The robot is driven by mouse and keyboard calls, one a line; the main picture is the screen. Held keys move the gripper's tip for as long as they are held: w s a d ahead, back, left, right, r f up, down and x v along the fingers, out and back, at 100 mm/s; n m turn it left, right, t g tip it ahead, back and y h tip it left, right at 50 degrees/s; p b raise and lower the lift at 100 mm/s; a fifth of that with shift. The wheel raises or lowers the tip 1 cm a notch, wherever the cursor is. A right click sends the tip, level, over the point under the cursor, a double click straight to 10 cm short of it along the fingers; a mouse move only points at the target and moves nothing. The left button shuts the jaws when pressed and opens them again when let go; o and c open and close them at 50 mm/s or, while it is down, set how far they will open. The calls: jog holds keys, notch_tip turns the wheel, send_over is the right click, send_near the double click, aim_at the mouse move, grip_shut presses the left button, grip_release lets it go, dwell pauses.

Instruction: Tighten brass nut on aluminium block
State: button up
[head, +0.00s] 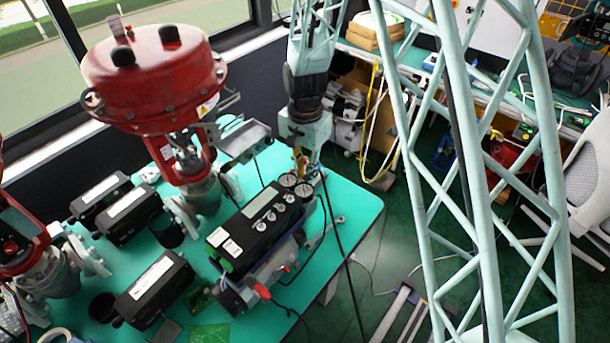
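My gripper (303,160) hangs down at the end of my arm, over the right back part of the green table. Its tip is close behind the round gauges (297,185) at the end of a black valve positioner (255,228). A small brass-coloured spot (298,154) shows at the gripper's tip. I cannot tell whether it is the brass nut or part of the gripper. The fingers are too small and dark to show whether they are open or shut. The aluminium block cannot be clearly made out; the gripper and gauges may hide it.
A large red valve actuator (160,80) stands left of my gripper. More black positioner units (150,288) lie on the green table (352,208). A dark cable hangs off the table's right side. A wrench (328,230) lies right of the positioner. A cluttered workbench (410,58) stands behind.

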dwell(0.3)
jog(key=o, duration=0.9)
jog(key=shift+c, duration=0.2)
jog(key=shift+r, duration=0.15)
jog(key=shift+r, duration=3.85)
